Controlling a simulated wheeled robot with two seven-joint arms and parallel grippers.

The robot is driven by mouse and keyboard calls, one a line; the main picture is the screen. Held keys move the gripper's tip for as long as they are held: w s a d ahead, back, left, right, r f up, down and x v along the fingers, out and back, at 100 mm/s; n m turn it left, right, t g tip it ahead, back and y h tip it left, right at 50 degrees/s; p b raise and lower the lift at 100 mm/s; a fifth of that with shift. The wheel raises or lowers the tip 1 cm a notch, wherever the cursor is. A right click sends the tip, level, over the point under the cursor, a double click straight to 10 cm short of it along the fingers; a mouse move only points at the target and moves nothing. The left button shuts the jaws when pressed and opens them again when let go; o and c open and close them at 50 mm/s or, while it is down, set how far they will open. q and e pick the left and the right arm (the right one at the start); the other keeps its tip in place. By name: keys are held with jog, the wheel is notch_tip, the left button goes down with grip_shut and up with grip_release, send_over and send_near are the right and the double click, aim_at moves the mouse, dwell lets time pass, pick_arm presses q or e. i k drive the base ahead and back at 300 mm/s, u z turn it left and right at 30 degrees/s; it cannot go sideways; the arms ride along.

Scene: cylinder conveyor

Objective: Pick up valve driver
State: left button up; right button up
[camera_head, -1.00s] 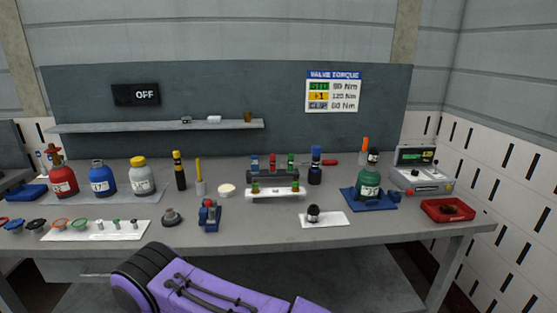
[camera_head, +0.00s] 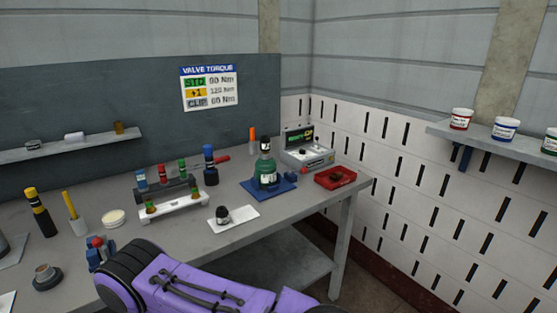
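No thing in view is labelled as the valve driver, and I cannot tell for sure which tool it is. An upright black tool with a blue top (camera_head: 210,166) stands on the bench beside a dark rack (camera_head: 166,188) of small coloured pieces. A black and yellow upright tool (camera_head: 40,212) stands at the left. A green cylinder with a black and white top (camera_head: 265,172) stands on a blue mat (camera_head: 287,186). A small black valve-like part (camera_head: 222,214) lies on a white sheet (camera_head: 246,213).
A red tray (camera_head: 347,182) sits at the bench's right end, near a grey device with a green screen (camera_head: 306,148). A white holder (camera_head: 180,205) is in front of the rack. A wall shelf (camera_head: 500,142) with paint-like tins is at the right. Bare bench (camera_head: 150,233) lies in front.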

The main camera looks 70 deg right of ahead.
aim_at(208, 149)
jog(key=z, duration=2.25)
